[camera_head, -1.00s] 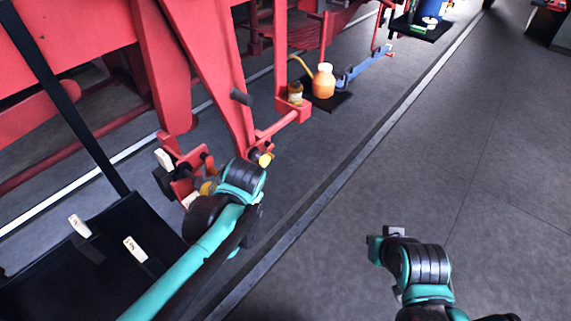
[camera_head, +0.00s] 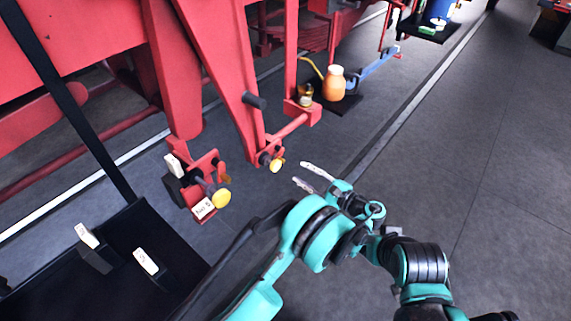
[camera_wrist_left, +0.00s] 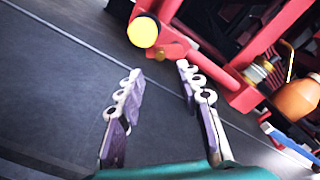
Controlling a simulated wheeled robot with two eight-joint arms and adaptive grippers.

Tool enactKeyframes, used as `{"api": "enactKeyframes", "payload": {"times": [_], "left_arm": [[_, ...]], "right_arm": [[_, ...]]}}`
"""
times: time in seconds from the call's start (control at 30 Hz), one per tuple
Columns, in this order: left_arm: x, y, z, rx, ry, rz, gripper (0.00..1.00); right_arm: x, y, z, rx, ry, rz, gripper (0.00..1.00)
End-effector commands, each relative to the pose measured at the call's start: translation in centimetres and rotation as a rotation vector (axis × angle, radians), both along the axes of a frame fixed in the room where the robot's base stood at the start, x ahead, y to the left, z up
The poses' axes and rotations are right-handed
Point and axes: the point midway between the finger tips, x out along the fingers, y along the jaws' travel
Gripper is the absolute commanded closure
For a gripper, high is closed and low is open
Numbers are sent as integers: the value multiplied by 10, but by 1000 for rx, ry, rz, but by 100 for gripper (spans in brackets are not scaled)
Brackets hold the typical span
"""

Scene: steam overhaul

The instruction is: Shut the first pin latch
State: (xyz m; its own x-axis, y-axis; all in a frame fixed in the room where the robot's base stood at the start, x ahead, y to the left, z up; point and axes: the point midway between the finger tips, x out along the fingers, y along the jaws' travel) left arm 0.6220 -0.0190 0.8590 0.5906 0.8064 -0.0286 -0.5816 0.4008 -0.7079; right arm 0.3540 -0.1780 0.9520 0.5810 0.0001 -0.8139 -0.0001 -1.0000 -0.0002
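In the head view a red bracket (camera_head: 205,168) at the locomotive's lower left carries a yellow-capped pin (camera_head: 222,198) and a white label (camera_head: 203,208) whose text is too small to read surely. A second yellow-capped pin (camera_head: 277,166) sits on the red leg to its right. I cannot tell whether either latch is shut. My left gripper (camera_head: 311,178) is open and empty, right of both pins. In the left wrist view a yellow cap (camera_wrist_left: 142,32) lies beyond my spread left fingers (camera_wrist_left: 158,75). My right arm is at lower right; its fingers cannot be made out.
A black tray (camera_head: 180,262) with white tags is at lower left. Grey floor to the right is clear.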

Motion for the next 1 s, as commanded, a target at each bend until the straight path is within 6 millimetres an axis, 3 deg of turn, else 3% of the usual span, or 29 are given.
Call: {"api": "enactKeyframes", "payload": {"times": [0.17, 0.6, 0.93, 0.97, 1.0], "left_arm": [[2, 1, -6, 32, -10, 0, 64], [40, 53, -6, 29, -10, 0, 64], [43, 57, -4, 28, -9, -2, 64], [43, 57, -4, 28, -9, -2, 67], [43, 57, -4, 28, -9, -2, 77]], "right_arm": [[0, 0, -4, 0, 0, 0, 100], [0, 0, -24, 0, 0, 0, 100], [0, 0, -24, 0, 0, 0, 100], [0, 0, -24, 0, 0, 0, 100], [0, 0, -24, 0, 0, 0, 100]]}}
